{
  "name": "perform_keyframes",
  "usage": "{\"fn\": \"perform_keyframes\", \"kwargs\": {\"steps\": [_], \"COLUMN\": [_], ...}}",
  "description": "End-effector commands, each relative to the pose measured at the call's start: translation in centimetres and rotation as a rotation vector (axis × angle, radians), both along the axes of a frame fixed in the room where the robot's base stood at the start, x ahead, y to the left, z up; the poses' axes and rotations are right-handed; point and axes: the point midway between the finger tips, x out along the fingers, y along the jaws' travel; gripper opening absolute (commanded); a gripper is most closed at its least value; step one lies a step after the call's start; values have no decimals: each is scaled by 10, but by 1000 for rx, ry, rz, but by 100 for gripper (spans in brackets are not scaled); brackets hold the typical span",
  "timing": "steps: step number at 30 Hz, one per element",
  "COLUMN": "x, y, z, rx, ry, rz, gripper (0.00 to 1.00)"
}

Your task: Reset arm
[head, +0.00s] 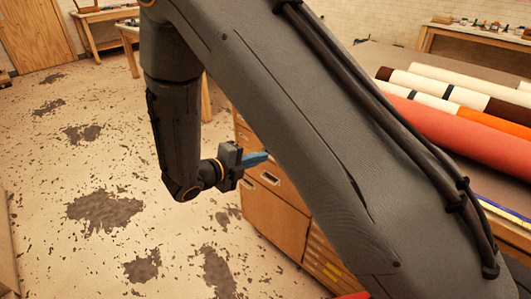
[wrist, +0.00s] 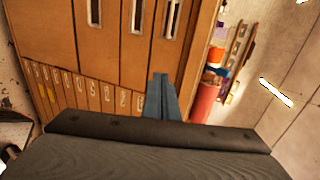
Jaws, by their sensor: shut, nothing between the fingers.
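My arm crosses the head view from the bottom right to the upper left and then bends down. My gripper (head: 262,158) has blue fingers and is beside the wooden drawer cabinet (head: 270,212), pointing right. In the wrist view the blue fingers (wrist: 161,80) are together with nothing between them. Part of the cabinet and the table behind is hidden by my arm in the head view.
Several rolls, among them a red one (head: 450,128), lie on the table at the right. The cabinet's drawers (wrist: 100,95) show close up in the wrist view. A workbench (head: 100,22) stands at the back left. The stained floor (head: 60,235) at the left is clear.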

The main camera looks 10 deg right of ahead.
Motion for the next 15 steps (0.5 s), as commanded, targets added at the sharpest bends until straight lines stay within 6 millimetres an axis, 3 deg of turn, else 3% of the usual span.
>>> {"fn": "perform_keyframes", "kwargs": {"steps": [5, 8, 11, 15], "x": [-4, -17, -46, -105], "y": [-3, -27, -64, -108], "z": [2, 5, 8, 10], "rx": [20, 117, 300, 595], "ry": [-10, -60, -178, -453], "rz": [-25, -142, -379, -849], "gripper": [0, 0, 0, 0]}}
